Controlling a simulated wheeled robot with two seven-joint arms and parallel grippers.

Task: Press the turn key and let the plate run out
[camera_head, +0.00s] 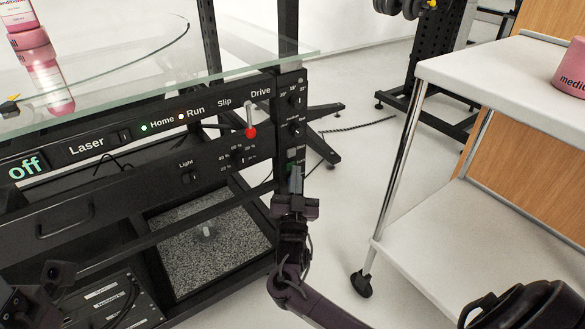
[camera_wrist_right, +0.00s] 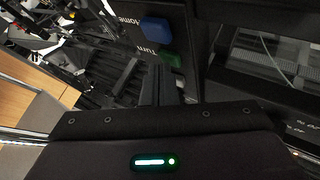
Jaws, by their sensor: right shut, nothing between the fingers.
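The green turn key (camera_wrist_right: 171,58) sits on the black panel beside the word "Turn", below the blue home key (camera_wrist_right: 156,29). My right gripper (camera_wrist_right: 163,72) is shut and empty. Its fingertips are close to the green key in the right wrist view; I cannot tell whether they touch it. In the head view my right gripper (camera_head: 295,172) is at the right end of the turntable's control panel (camera_head: 215,140). The glass plate (camera_head: 140,88) lies above the panel and carries pink bottles (camera_head: 45,75). A dark part of my left arm shows at the lower left; its jaws cannot be made out.
A red-knobbed lever (camera_head: 251,132) sticks out of the panel, left of my right gripper. Small lamps glow by "Home" and "Run". A white shelf table (camera_head: 500,75) with a pink container (camera_head: 572,70) stands at the right. Bare floor lies between it and the turntable.

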